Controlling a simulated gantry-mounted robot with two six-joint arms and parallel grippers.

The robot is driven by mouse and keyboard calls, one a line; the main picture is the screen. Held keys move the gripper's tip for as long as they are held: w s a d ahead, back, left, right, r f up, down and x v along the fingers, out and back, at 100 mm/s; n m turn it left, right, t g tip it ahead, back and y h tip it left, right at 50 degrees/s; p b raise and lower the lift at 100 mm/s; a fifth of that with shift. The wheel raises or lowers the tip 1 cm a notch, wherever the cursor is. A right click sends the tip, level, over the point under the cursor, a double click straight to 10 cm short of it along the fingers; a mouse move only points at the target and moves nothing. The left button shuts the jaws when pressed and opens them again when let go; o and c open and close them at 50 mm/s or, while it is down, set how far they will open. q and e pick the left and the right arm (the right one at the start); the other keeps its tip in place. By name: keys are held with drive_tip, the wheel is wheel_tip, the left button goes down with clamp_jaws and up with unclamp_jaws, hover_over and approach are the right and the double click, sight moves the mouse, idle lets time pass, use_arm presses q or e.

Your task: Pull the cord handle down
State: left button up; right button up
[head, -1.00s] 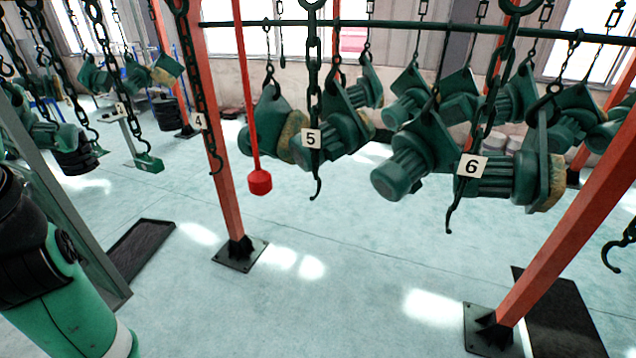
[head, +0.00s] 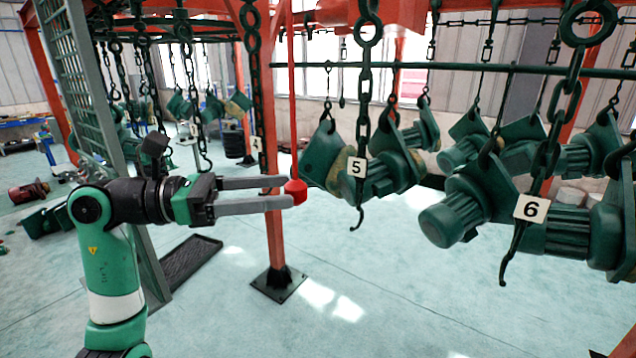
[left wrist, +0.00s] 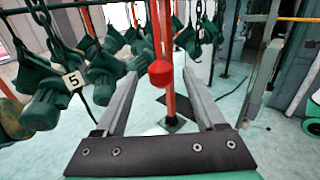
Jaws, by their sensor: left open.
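The cord handle (head: 296,191) is a small red knob at the lower end of a straight red cord (head: 291,90) that hangs from above. My left gripper (head: 288,192) is open, its two grey fingers pointing right toward the knob. In the head view the knob overlaps the fingertips. In the left wrist view the red knob (left wrist: 161,73) appears between the two spread fingers, near the level of their tips. I cannot tell whether a finger touches it. My right gripper is not in view.
An orange post (head: 275,235) stands just behind the knob. Chains with hooks and number tags 5 (head: 357,167) and 6 (head: 531,208) hang to the right, among green hoist motors (head: 480,200). A dark mat (head: 190,262) lies on the floor. The pale floor in front is open.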

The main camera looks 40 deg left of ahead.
use_arm(q)
drive_tip(key=p+x, duration=0.1)
drive_tip(key=x, duration=0.5)
drive_tip(key=shift+w+d, duration=0.2)
drive_tip(key=shift+w, duration=0.05)
drive_tip(key=shift+c, duration=0.2)
clamp_jaws()
idle(0.8)
